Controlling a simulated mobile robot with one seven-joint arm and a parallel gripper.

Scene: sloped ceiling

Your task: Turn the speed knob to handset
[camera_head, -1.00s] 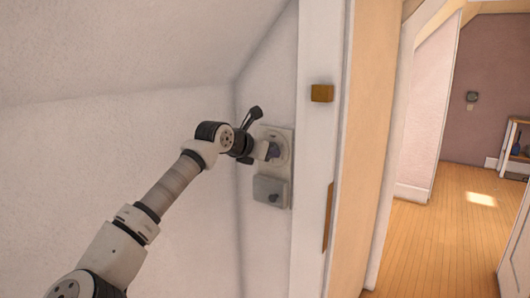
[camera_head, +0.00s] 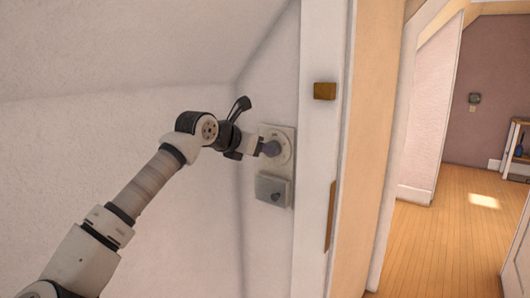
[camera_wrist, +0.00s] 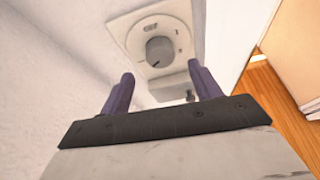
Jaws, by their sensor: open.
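A pale plate (camera_head: 287,133) with a round dial is fixed on the white wall. In the wrist view a round grey knob (camera_wrist: 159,50) sits in the middle of this plate (camera_wrist: 128,27). No marking is readable, so I cannot tell its setting. My gripper (camera_head: 268,149) is in front of the plate and partly hides the dial in the head view. In the wrist view my gripper (camera_wrist: 161,73) is open, its two dark fingers apart and empty. The knob lies beyond the fingertips, between their lines, with a visible gap.
A grey box (camera_head: 265,187) with a small dark knob (camera_head: 276,197) is on the wall just below the plate. A white door frame (camera_head: 312,190) with a brass piece (camera_head: 324,91) stands close to the right. The sloped ceiling (camera_head: 120,45) hangs above left. An open wooden floor (camera_head: 440,240) lies beyond the doorway.

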